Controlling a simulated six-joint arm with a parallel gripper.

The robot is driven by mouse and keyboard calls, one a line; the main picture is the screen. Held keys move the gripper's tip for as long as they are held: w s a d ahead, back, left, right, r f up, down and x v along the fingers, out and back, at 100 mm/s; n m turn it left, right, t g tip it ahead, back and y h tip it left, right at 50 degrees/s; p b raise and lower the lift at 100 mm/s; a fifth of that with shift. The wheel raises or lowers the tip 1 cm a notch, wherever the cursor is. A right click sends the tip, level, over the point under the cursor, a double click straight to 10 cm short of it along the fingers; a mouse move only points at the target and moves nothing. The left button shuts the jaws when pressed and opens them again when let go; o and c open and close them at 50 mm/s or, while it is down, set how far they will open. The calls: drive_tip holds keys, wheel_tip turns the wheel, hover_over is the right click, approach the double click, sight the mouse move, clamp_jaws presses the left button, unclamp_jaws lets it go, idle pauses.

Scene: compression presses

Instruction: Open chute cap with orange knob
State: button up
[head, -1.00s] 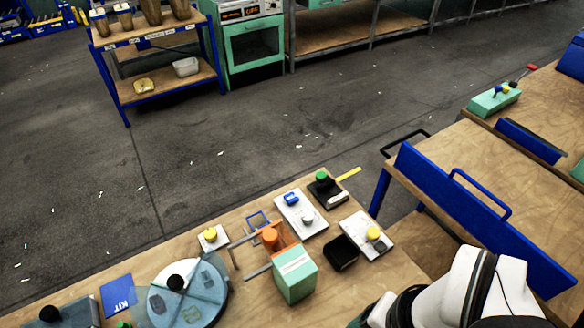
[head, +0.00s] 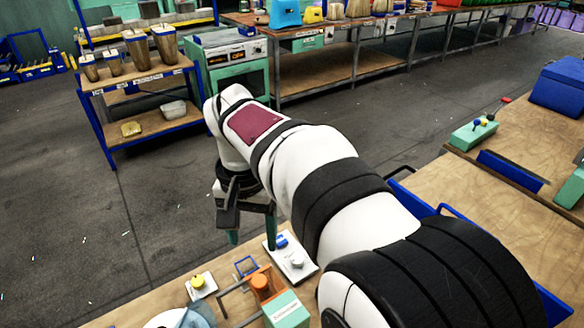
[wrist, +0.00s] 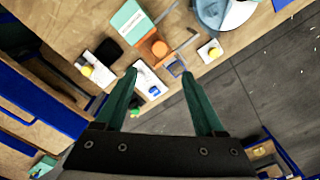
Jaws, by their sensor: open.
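The orange knob (head: 261,283) stands on an orange part on the front bench, beside a mint-green box (head: 287,311) with a white label. In the wrist view the orange knob (wrist: 160,48) lies ahead of my fingertips, between the green box (wrist: 131,20) and a metal bracket (wrist: 182,42). I cannot tell the cap's edge from the rest of the part. My gripper (head: 252,230) hangs above the bench's far edge, beyond the knob. Its two green fingers (wrist: 160,73) are spread apart with nothing held between them.
A small blue frame (head: 246,266) and a white block with a yellow knob (head: 200,286) lie near the knob. In the wrist view, a black block (wrist: 108,50) sits beside the green box.

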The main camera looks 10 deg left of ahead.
sight(259, 281)
wheel_tip(259, 281, down, 13)
drive_tip(key=shift+d+f, duration=0.1)
drive_tip(key=shift+f, duration=0.05)
clamp_jaws()
idle(1.4)
